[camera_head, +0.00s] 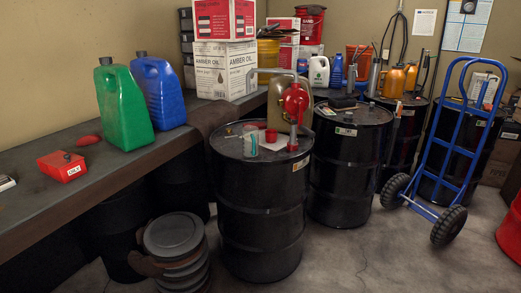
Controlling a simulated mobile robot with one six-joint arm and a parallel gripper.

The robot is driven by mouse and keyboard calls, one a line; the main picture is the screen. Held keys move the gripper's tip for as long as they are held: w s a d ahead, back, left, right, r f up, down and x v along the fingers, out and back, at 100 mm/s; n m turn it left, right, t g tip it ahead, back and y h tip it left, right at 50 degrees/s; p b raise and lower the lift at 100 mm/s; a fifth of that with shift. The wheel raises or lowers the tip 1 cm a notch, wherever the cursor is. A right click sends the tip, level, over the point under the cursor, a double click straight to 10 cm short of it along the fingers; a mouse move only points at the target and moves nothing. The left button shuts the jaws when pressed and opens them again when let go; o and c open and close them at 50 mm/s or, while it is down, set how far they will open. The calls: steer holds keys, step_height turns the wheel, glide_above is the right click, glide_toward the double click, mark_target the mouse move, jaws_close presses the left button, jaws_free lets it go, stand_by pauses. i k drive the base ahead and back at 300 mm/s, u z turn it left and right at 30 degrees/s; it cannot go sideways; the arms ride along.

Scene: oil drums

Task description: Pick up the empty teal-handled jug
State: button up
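On the top of the nearest black drum (258,200) stands a small pale container (250,142) with a teal part on its side. It is too small to tell whether it is a jug or whether it is empty. A green jug (124,108) with a dark cap and a blue jug (160,92) stand upright on the bench at left. No handle is clearly teal on these. My gripper is not in view.
Stacked grey lids (174,236) stand on the floor. A blue hand truck (447,150) is at right. Floor (370,262) is clear in front.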

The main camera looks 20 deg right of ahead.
mark_target(250, 134)
steer(key=z, duration=0.7)
steer(key=k, duration=0.15)
steer(key=u, duration=1.65)
steer(key=i, duration=1)
